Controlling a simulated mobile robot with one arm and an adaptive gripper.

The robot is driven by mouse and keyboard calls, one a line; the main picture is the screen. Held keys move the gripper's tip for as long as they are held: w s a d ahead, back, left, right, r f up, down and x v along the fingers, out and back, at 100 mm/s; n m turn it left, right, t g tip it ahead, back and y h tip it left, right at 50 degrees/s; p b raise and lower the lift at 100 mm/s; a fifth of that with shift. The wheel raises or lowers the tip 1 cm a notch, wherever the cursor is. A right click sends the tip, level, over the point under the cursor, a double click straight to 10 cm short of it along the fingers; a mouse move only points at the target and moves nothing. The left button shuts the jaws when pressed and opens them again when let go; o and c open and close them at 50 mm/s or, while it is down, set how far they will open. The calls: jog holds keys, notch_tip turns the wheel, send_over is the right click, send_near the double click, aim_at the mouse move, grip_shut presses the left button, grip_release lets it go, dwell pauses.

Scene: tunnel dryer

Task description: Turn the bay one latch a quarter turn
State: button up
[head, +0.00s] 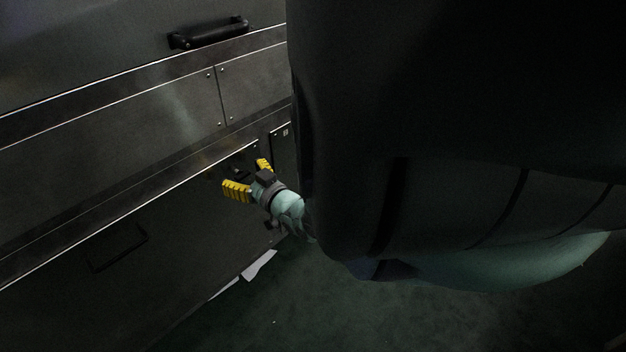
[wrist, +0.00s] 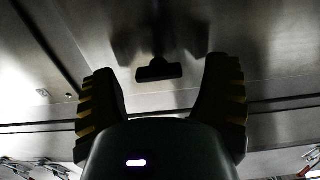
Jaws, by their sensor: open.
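A small dark T-shaped latch (wrist: 158,71) shows on a grey metal panel in the wrist view, its bar lying nearly level across the picture. I cannot read a bay number there. My gripper (wrist: 161,82) is open, with one black-and-yellow finger on each side of the latch in that view. No contact is visible, and the depth gap is hard to judge. In the head view my gripper (head: 246,176) is spread close in front of the lower dryer panel. A dark shape beside its fingers there is too dim to name surely.
A black bar handle (head: 208,33) is on the upper panel and a dark handle (head: 118,247) on the lower one. White sheets (head: 260,265) lie on the floor by the dryer's base. My own dark body hides the head view's right side. Open floor (head: 290,315) shows below.

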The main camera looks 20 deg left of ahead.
jog(key=shift+w+a, duration=0.15)
jog(key=shift+a, duration=0.25)
jog(key=shift+o, duration=0.3)
jog(key=shift+d, duration=0.1)
jog(key=c, duration=1.3)
jog(key=shift+o, duration=0.2)
